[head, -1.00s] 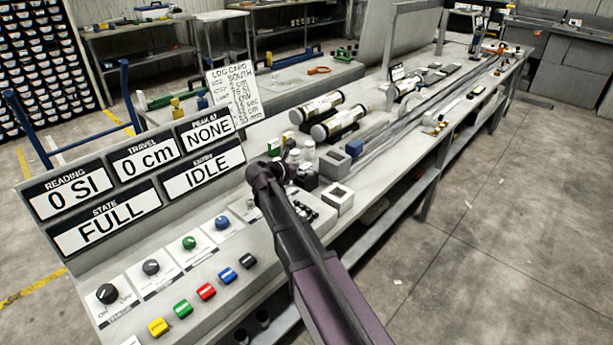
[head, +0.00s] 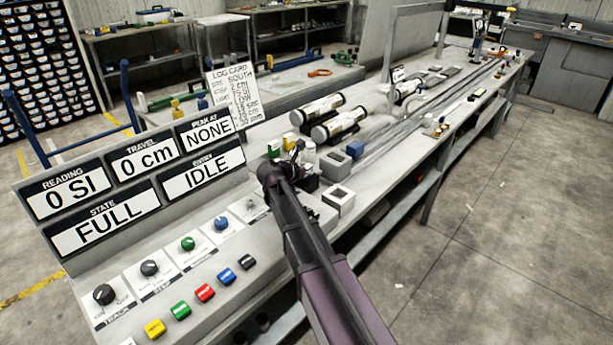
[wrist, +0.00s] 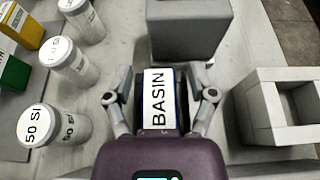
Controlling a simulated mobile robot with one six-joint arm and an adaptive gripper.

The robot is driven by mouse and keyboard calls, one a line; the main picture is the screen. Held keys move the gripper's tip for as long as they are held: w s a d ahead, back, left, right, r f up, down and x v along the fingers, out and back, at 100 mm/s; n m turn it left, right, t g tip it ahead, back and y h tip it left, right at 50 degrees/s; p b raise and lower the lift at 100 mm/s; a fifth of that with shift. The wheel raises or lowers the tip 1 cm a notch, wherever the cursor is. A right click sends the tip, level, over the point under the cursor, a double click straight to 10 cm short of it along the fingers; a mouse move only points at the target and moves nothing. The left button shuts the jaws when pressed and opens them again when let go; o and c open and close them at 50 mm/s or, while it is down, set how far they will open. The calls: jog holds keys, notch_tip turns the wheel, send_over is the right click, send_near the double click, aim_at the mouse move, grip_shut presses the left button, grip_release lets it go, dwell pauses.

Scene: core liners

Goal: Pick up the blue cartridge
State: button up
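A dark blue block with a white top label reading BASIN (wrist: 158,100) stands between my gripper's fingers in the wrist view. Only narrow blue edges show beside the label. My gripper (wrist: 160,88) is open around it, with a finger on each side and small gaps to the block. In the head view my gripper (head: 290,168) is low over the bench, and my arm hides the block.
A grey block (wrist: 185,28) is just beyond the fingers, and a grey open box (wrist: 288,105) is to the right. Several white-labelled jars (wrist: 70,62) stand left. Yellow (wrist: 22,22) and green (wrist: 12,78) blocks are farther left. A control panel (head: 150,265) is nearer in the head view.

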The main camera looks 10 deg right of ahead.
aim_at(310, 165)
grip_shut()
jog(key=shift+r, duration=0.2)
notch_tip(310, 165, up, 3)
jog(key=p, duration=0.3)
jog(key=shift+r+p, duration=0.2)
jog(key=shift+p, duration=0.2)
jog(key=a, duration=0.5)
jog(key=s+a, duration=0.1)
jog(key=a, duration=0.4)
jog(key=a+r+p, duration=0.1)
jog(key=a, duration=0.5)
jog(key=shift+s+r, duration=0.1)
jog(key=shift+s, duration=0.3)
jog(key=shift+r, duration=0.15)
